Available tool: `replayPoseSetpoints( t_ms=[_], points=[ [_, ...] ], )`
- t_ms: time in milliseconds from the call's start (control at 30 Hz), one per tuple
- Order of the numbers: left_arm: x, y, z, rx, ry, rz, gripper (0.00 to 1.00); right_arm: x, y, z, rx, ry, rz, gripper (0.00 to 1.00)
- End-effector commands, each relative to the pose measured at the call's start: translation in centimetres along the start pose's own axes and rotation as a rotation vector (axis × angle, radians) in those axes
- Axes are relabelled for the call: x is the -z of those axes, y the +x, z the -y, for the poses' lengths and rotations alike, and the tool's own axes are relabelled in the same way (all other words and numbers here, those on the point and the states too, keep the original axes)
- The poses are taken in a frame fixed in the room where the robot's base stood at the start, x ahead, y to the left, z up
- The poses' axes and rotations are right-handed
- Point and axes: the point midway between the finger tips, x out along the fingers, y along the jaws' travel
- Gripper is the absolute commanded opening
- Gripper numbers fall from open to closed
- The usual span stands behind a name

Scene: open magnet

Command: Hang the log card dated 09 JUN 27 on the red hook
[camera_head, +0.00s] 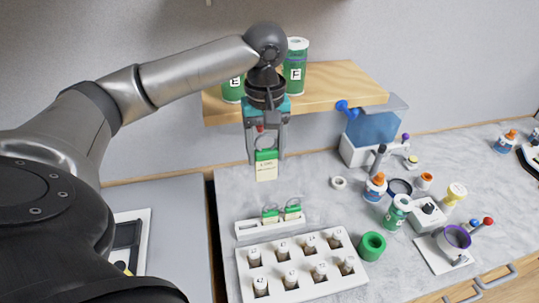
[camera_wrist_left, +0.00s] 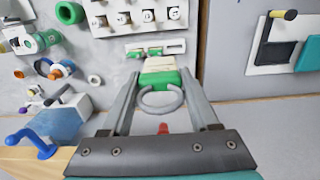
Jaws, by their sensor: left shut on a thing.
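My left gripper (camera_head: 265,152) is shut on a log card (camera_head: 266,170) with a green top and a cream lower part, hanging upright below the fingers. In the left wrist view the card (camera_wrist_left: 160,77) and its grey ring (camera_wrist_left: 160,101) sit between the fingers. The date on the card is too small to read. The red hook (camera_head: 260,128) shows between the fingers, at the front of the wooden shelf; its red tip (camera_wrist_left: 163,129) also shows close to the ring in the left wrist view. The ring appears apart from the hook. My right gripper is not in view.
The wooden shelf (camera_head: 340,88) carries green canisters (camera_head: 295,72) and a blue hook (camera_head: 343,106). Below are a white rack (camera_head: 250,229) with green-topped cards (camera_head: 292,210) and a vial tray (camera_head: 324,275). Bottles and a blue box (camera_head: 372,132) stand to the right.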

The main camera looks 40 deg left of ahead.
Motion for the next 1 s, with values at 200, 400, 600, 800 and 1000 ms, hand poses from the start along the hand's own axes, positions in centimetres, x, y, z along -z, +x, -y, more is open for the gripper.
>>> replayPoseSetpoints(
  t_ms=[200, 400, 600, 800, 1000],
  points=[
    [1.4, 0.1, 0.0, -0.001, -0.002, -0.001, 0.09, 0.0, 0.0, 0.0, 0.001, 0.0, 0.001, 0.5],
    [2.6, 0.2, 0.0, -0.001, -0.002, -0.001, 0.09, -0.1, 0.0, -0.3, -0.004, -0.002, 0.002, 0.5],
    [3.8, 0.3, 0.0, -0.001, -0.003, -0.002, 0.09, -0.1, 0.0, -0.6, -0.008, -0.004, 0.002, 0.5],
    [5.0, 0.4, 0.0, -0.001, -0.002, -0.001, 0.09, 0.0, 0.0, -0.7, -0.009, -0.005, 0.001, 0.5],
    [6.2, 0.5, -0.1, -0.001, -0.001, -0.001, 0.09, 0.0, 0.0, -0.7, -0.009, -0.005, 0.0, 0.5]
  ],
)
